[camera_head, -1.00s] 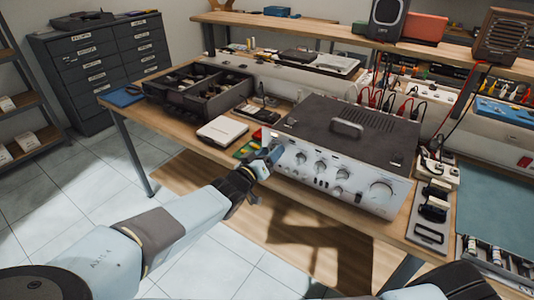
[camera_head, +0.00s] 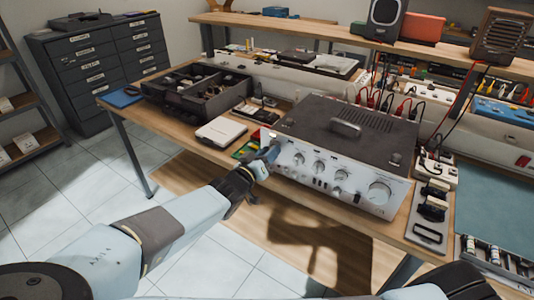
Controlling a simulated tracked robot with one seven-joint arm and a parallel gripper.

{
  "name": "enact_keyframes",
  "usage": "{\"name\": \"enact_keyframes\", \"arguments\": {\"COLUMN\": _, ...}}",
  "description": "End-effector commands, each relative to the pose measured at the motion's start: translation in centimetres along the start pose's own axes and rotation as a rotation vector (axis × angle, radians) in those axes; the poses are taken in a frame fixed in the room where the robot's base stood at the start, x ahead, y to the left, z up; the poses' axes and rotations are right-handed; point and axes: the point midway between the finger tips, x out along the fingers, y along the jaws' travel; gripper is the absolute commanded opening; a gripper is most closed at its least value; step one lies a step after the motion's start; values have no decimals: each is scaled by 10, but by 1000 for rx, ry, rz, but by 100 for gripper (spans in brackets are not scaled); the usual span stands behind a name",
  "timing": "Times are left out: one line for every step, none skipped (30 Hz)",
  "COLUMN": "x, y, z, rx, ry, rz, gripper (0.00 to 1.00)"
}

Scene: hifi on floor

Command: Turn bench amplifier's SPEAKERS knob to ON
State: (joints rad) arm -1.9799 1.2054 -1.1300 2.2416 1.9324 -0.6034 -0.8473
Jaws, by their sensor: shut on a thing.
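The bench amplifier (camera_head: 345,148) is a grey box with a silver front panel of several knobs, standing on the wooden workbench. My gripper (camera_head: 270,154) is at the left end of its front panel, shut at a knob there. The gripper covers that knob, so its pointer and label cannot be read. Several round knobs show along the panel to the right, with a large one (camera_head: 379,193) near the right end. The panel's lettering is too small to read.
A white box (camera_head: 221,131) and a dark divided tray (camera_head: 198,93) are left of the amplifier. A power strip (camera_head: 437,170) and a grey plate with dark parts (camera_head: 430,212) are on its right. Cables hang behind. The floor before the bench is clear.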

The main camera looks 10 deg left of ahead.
Motion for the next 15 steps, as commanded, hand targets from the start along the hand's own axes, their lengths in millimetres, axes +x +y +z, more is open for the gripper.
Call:
{"name": "enact_keyframes", "arguments": {"x": -1, "y": -3, "z": 0, "rx": 7, "ry": -2, "rz": -9, "gripper": 4}}
{"name": "enact_keyframes", "arguments": {"x": -1, "y": -3, "z": 0, "rx": 11, "ry": -2, "rz": -9, "gripper": 4}}
{"name": "enact_keyframes", "arguments": {"x": -1, "y": -3, "z": 0, "rx": 20, "ry": -3, "rz": -10, "gripper": 4}}
{"name": "enact_keyframes", "arguments": {"x": -1, "y": -3, "z": 0, "rx": 28, "ry": -4, "rz": -10, "gripper": 4}}
{"name": "enact_keyframes", "arguments": {"x": -1, "y": -3, "z": 1, "rx": 36, "ry": -4, "rz": -10, "gripper": 4}}
{"name": "enact_keyframes", "arguments": {"x": -1, "y": -3, "z": 1, "rx": 49, "ry": -5, "rz": -11, "gripper": 4}}
{"name": "enact_keyframes", "arguments": {"x": -1, "y": -3, "z": 0, "rx": 61, "ry": -5, "rz": -10, "gripper": 4}}
{"name": "enact_keyframes", "arguments": {"x": -1, "y": -3, "z": 1, "rx": 72, "ry": -7, "rz": -10, "gripper": 4}}
{"name": "enact_keyframes", "arguments": {"x": -1, "y": -2, "z": 1, "rx": 89, "ry": -6, "rz": -10, "gripper": 4}}
{"name": "enact_keyframes", "arguments": {"x": -1, "y": -2, "z": 1, "rx": 103, "ry": -7, "rz": -11, "gripper": 4}}
{"name": "enact_keyframes", "arguments": {"x": -1, "y": -2, "z": 1, "rx": 117, "ry": -7, "rz": -10, "gripper": 4}}
{"name": "enact_keyframes", "arguments": {"x": -1, "y": -2, "z": 1, "rx": 137, "ry": -8, "rz": -10, "gripper": 4}}
{"name": "enact_keyframes", "arguments": {"x": -1, "y": -2, "z": 1, "rx": 153, "ry": -7, "rz": -10, "gripper": 4}}
{"name": "enact_keyframes", "arguments": {"x": -1, "y": -2, "z": 1, "rx": 168, "ry": -8, "rz": -10, "gripper": 4}}
{"name": "enact_keyframes", "arguments": {"x": -1, "y": -2, "z": 1, "rx": 189, "ry": -7, "rz": -10, "gripper": 3}}
